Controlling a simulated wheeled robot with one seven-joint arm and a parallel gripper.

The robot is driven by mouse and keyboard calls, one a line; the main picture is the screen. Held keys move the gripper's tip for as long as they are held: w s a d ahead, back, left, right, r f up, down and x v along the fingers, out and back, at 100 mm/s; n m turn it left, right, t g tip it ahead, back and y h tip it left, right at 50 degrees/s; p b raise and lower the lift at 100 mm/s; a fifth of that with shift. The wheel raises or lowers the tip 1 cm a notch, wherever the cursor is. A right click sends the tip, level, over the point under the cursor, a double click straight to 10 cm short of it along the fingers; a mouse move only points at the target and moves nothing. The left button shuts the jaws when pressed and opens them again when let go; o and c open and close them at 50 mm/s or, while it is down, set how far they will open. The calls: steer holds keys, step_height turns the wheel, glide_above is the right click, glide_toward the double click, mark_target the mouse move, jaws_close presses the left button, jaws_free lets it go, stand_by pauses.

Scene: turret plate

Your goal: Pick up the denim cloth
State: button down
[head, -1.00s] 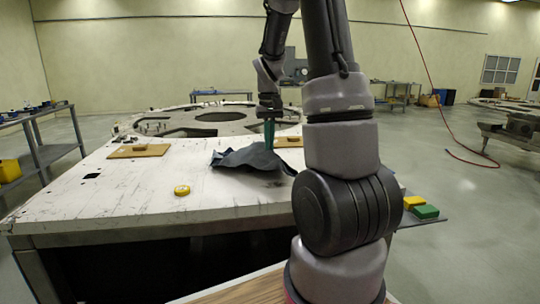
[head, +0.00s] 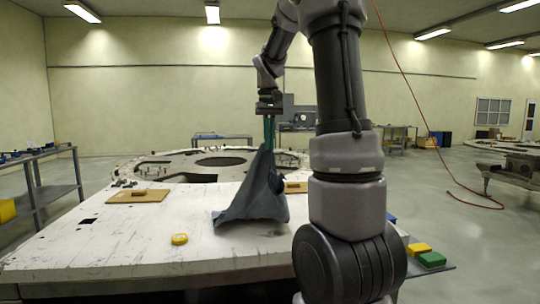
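The denim cloth (head: 256,197) is dark blue-grey and hangs in a tall, draped peak over the white table. My gripper (head: 269,132) is at the top of that peak, with its green fingers pointing down and closed on the cloth. The lower edge of the cloth is at or close to the table top; I cannot tell whether it still touches. Part of the table behind the cloth is hidden, and my arm covers the area to its right.
The white table (head: 120,230) holds a yellow round tape-like item (head: 179,239) and a wooden board (head: 138,196). A large plate with cutouts (head: 160,170) lies at the back. Yellow (head: 419,249) and green (head: 432,259) blocks sit at right. The table's front left is clear.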

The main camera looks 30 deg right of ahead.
step_height(320, 180, up, 24)
stand_by(0.6)
